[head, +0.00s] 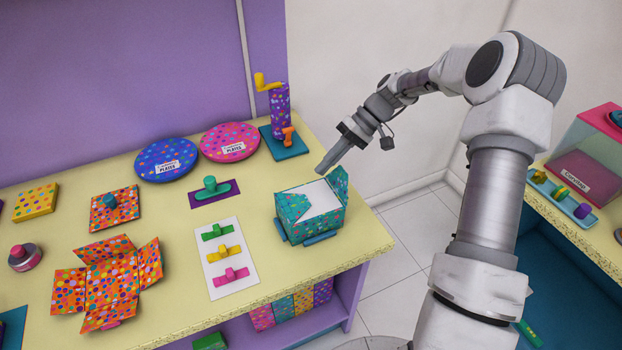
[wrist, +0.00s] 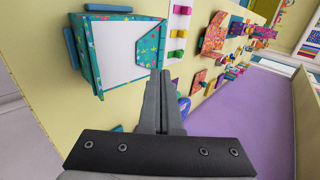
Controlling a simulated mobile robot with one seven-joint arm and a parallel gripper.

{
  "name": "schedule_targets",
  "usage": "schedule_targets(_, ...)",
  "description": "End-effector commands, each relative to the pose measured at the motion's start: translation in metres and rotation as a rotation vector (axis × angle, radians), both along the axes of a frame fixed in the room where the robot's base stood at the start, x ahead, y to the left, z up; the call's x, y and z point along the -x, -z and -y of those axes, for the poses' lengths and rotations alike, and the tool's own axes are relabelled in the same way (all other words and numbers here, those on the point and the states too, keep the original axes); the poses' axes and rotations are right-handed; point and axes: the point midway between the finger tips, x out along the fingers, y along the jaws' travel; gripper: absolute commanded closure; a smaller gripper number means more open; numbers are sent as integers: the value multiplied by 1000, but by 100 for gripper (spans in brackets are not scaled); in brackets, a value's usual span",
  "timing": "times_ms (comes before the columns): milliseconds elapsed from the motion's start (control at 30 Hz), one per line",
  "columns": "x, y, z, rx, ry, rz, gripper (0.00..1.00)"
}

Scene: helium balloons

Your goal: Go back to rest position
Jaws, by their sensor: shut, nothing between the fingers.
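My gripper (head: 330,160) is shut and empty. In the head view its fingertips hang over the table, just above the back right of the teal dotted box (head: 295,230). In the wrist view the closed fingers (wrist: 161,98) point toward the table and the teal box (wrist: 90,73) stands at the upper left. The box has a white inside or top panel and raised flaps at its sides. I cannot tell whether the fingertips touch a flap; they look apart from it.
The yellow table (head: 375,243) bears an orange dotted open box (head: 105,285), a white card (head: 243,272) with three coloured handles, blue (head: 166,160) and pink (head: 229,142) plates, and a purple crank device (head: 280,108). A second table (head: 590,228) stands right. White floor lies between.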

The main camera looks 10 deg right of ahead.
Motion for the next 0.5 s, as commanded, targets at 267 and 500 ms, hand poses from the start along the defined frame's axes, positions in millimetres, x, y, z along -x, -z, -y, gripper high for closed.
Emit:
schedule_targets(267, -9, -14, 33, -1, 1, 0, 100)
schedule_targets(500, -9, -20, 35, 14, -3, 0, 100)
